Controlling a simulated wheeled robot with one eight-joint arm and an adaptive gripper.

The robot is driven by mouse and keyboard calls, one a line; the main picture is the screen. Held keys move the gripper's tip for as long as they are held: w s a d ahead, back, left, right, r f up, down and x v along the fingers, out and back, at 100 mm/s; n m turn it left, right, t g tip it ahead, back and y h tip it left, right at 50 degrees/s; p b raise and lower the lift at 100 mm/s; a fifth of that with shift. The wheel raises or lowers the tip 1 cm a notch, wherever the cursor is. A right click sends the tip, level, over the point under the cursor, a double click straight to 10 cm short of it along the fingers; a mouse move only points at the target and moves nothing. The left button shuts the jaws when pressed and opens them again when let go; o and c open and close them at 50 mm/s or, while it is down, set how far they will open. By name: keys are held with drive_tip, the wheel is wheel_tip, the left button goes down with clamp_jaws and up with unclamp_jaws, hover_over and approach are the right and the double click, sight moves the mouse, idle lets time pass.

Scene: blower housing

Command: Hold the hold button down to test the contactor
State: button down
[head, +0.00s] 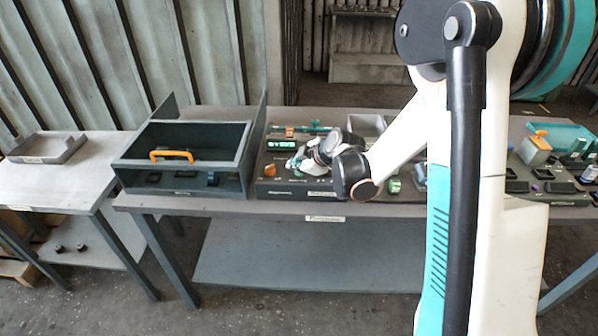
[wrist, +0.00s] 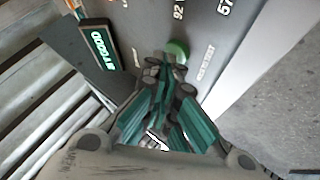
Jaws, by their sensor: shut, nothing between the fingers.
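A round green button (wrist: 178,47) stands on the dark control panel (wrist: 150,20) in the wrist view. I take it for the hold button, but the label beside it is too blurred to read. My gripper (wrist: 170,62) is shut and empty, its fingertips right at the button's near edge and partly covering it. I cannot tell whether they touch or press it.
A lit green display (wrist: 101,52) is left of the fingers; it also shows in the head view (head: 281,144). An orange knob (head: 269,170) is nearby on the panel. A dark open bin with an orange handle (head: 171,155) stands left. Small parts fill the table's right side.

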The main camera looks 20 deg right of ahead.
sight(297, 174)
drive_tip(key=shift+r, duration=0.1)
drive_tip(key=shift+r+p, duration=0.5)
drive_tip(key=shift+r, duration=0.25)
drive_tip(key=shift+r+p, duration=1.55)
drive_tip(key=shift+r, duration=0.95)
drive_tip(key=s+r+m+h+b, duration=0.1)
drive_tip(key=s+r+m, duration=0.25)
drive_tip(key=s, duration=0.45)
drive_tip(key=s+r+m+h+b, duration=0.1)
drive_tip(key=s+r+m+b, duration=0.15)
drive_tip(key=s+r, duration=0.4)
drive_tip(key=s+f+m+g+h+b, duration=0.1)
drive_tip(key=s+m, duration=0.6)
drive_tip(key=s, duration=1.1)
drive_tip(key=shift+s+d+f+m+h, duration=0.35)
drive_tip(key=shift+d+f+m+h, duration=0.05)
drive_tip(key=shift+f, duration=0.45)
